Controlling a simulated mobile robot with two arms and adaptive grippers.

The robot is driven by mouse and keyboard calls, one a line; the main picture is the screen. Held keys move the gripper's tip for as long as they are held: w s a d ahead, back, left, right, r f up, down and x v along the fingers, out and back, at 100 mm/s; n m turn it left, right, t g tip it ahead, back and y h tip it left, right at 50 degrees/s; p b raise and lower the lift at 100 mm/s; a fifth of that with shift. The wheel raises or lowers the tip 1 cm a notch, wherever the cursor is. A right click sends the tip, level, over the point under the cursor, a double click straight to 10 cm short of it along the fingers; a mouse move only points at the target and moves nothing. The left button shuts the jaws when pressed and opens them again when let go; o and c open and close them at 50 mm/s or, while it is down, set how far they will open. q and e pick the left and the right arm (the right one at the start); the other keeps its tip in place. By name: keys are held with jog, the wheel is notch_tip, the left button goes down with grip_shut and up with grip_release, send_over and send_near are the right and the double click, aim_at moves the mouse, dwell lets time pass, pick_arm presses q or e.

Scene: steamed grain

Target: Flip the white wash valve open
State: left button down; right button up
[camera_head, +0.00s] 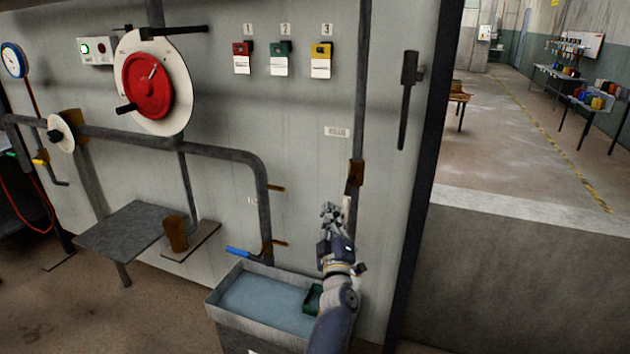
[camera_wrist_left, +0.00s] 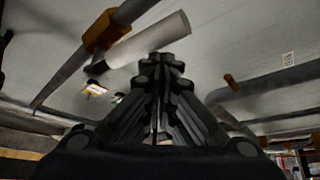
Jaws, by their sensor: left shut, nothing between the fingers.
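The white wash valve has an orange-brown body (camera_head: 355,176) on a vertical wall pipe. Its white handle (camera_head: 347,203) hangs just below the body, partly hidden behind my left gripper. In the left wrist view the handle (camera_wrist_left: 148,42) is a thick white cylinder beside the orange body (camera_wrist_left: 100,32), lying roughly along the grey pipe. My left gripper (camera_head: 331,211) is shut and empty, its fingertips (camera_wrist_left: 160,62) close by the handle. I cannot tell whether they touch it. My right gripper is not in view.
A grey basin of water (camera_head: 219,312) with a green item (camera_head: 313,299) stands under my left arm. A blue-handled valve (camera_head: 238,252) sits above its rim. A bent grey pipe (camera_head: 215,152) runs left. A dark lever (camera_head: 406,98) hangs on the wall to the right.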

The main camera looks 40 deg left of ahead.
pick_arm(q)
jog(key=shift+w+d+f, duration=0.15)
jog(key=shift+d+f, duration=0.15)
jog(key=shift+d, duration=0.4)
dwell(0.3)
